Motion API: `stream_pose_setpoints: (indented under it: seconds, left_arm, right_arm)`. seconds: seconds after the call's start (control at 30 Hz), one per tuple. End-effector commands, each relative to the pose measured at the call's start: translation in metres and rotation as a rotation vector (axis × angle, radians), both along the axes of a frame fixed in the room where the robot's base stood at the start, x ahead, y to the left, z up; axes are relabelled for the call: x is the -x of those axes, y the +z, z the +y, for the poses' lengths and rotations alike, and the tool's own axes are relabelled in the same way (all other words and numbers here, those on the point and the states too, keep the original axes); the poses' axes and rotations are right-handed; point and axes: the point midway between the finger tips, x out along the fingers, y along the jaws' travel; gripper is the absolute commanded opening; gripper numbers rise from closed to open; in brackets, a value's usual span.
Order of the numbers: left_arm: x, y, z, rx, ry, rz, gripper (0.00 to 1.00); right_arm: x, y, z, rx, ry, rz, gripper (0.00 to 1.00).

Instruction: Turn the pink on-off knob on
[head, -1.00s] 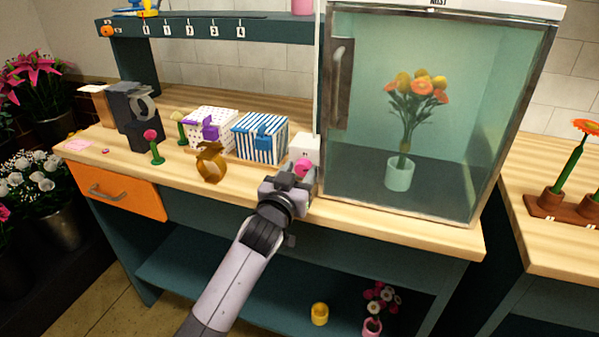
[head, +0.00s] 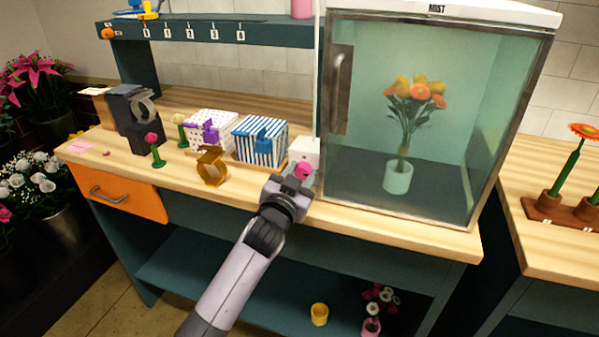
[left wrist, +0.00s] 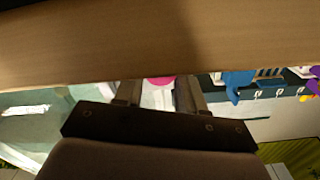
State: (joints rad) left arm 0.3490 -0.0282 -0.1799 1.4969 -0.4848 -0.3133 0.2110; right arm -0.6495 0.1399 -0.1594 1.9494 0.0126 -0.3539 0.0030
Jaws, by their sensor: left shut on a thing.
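The pink knob (head: 303,170) sits on the front of a small white box (head: 303,150) beside the glass mist cabinet. My left gripper (head: 297,176) is at the knob, its fingers shut on it. In the left wrist view the pink knob (left wrist: 160,81) shows between the two fingers (left wrist: 158,92), partly hidden by the gripper. I cannot tell the knob's on-off setting from its shape. My right gripper is in neither view.
The glass cabinet (head: 340,190), with orange flowers in a vase, stands just right of the box. A blue striped box (head: 245,145), a gold ribbon roll (head: 211,168) and a dotted box (head: 196,132) stand to the left. An orange drawer (head: 125,192) is below the counter edge.

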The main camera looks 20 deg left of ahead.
Motion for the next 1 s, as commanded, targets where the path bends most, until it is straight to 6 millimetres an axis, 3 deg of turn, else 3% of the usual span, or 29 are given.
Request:
stream_pose_setpoints:
  seconds: [0.37, 0.4, 0.43, 0.77, 1.0]
  left_arm:
    - [0.0, -0.001, 0.0, -0.06, 0.001, 0.0, 0.09]
    - [0.0, -0.001, 0.0, -0.06, 0.001, 0.0, 0.46]
    - [0.0, -0.001, 0.0, -0.059, 0.001, 0.0, 0.49]
    - [0.002, -0.001, 0.0, -0.057, 0.0, -0.001, 0.49]
    - [0.024, -0.001, 0.001, -0.056, 0.0, 0.0, 0.49]
  right_arm:
    - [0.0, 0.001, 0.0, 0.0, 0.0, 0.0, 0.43]
    - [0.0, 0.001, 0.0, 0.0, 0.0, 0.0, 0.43]
    - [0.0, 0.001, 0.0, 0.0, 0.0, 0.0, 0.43]
    - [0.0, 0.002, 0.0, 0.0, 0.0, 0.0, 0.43]
    - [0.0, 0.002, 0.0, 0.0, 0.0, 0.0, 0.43]
